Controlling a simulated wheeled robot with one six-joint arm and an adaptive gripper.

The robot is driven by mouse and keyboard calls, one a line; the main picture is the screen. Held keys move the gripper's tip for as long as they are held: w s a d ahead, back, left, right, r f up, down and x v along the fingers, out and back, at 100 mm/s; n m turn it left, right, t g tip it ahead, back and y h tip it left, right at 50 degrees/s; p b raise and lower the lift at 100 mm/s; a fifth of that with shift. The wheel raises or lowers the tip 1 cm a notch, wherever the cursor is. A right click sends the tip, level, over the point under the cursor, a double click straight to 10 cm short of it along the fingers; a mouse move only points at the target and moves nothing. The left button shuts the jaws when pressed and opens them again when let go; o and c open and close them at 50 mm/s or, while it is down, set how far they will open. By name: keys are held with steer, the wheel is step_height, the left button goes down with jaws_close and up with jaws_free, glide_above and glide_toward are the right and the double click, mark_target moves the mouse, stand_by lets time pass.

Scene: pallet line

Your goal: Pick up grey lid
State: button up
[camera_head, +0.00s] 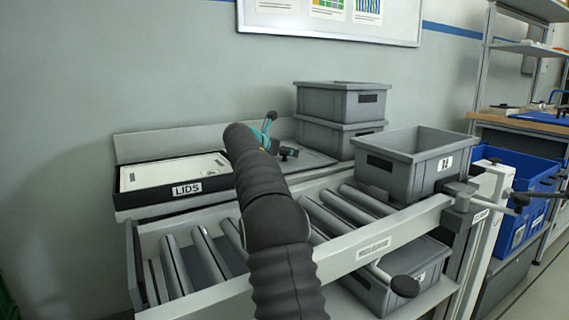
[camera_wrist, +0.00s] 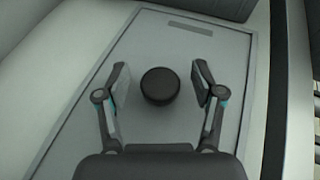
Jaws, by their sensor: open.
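The grey lid (camera_wrist: 165,130) lies flat under my gripper in the wrist view, with a round black knob (camera_wrist: 159,86) standing on it. My gripper (camera_wrist: 160,80) is open, one finger on each side of the knob, with gaps between the fingers and the knob. In the head view the grey lid (camera_head: 312,157) shows partly behind my arm, on the shelf left of the stacked grey crates. There my gripper (camera_head: 287,152) is small and partly hidden by my arm, over the lid.
A black tray labelled LIDS (camera_head: 172,190) holds a pale panel at the left. Stacked grey crates (camera_head: 340,103) stand behind the lid. An open grey crate (camera_head: 415,160) sits on the roller conveyor (camera_head: 345,212). A blue bin (camera_head: 525,185) stands at the right.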

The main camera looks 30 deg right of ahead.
steer(key=shift+c, duration=0.3)
steer(key=c, duration=1.2)
jaws_close()
steer(key=shift+a+r, duration=0.1)
steer(key=shift+r, duration=0.05)
